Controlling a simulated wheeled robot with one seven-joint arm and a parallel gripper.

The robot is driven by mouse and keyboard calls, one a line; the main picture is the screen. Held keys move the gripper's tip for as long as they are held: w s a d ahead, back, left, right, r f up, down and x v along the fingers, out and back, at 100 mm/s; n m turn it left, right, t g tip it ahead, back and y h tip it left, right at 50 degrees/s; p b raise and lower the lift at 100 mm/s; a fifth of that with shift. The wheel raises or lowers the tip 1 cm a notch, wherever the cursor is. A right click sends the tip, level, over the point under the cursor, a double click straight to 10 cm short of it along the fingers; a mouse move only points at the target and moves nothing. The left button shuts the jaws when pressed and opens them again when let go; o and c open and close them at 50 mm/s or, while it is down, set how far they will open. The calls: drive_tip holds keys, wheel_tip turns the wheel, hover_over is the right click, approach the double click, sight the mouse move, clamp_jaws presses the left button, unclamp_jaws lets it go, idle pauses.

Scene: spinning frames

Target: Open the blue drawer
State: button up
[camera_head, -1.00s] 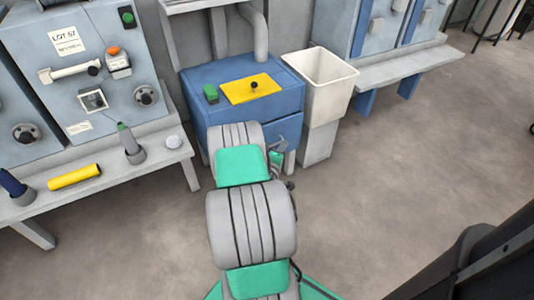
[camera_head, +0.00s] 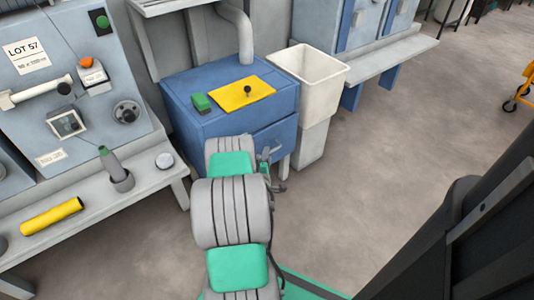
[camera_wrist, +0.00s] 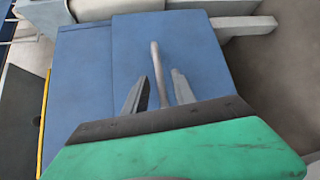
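The blue drawer (camera_head: 278,136) is in the front of a blue cabinet (camera_head: 185,88), partly behind my arm in the head view. It looks flush with the cabinet. In the wrist view its front (camera_wrist: 195,45) fills the middle, with a pale bar handle (camera_wrist: 156,70) standing out from it. My gripper (camera_wrist: 157,88) is at the handle, with one finger on each side of the bar. The fingers are apart, with a visible gap on each side, so it is open around the handle. In the head view my gripper (camera_head: 270,163) is small and partly hidden by my arm.
A yellow plate with a black knob (camera_head: 243,92) and a green button box (camera_head: 202,102) are on the cabinet top. A white bin (camera_head: 318,82) stands close at its right. A grey bench (camera_head: 100,208) is at the left.

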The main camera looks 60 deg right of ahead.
drive_tip(key=shift+x, duration=1.25)
clamp_jaws()
idle(0.4)
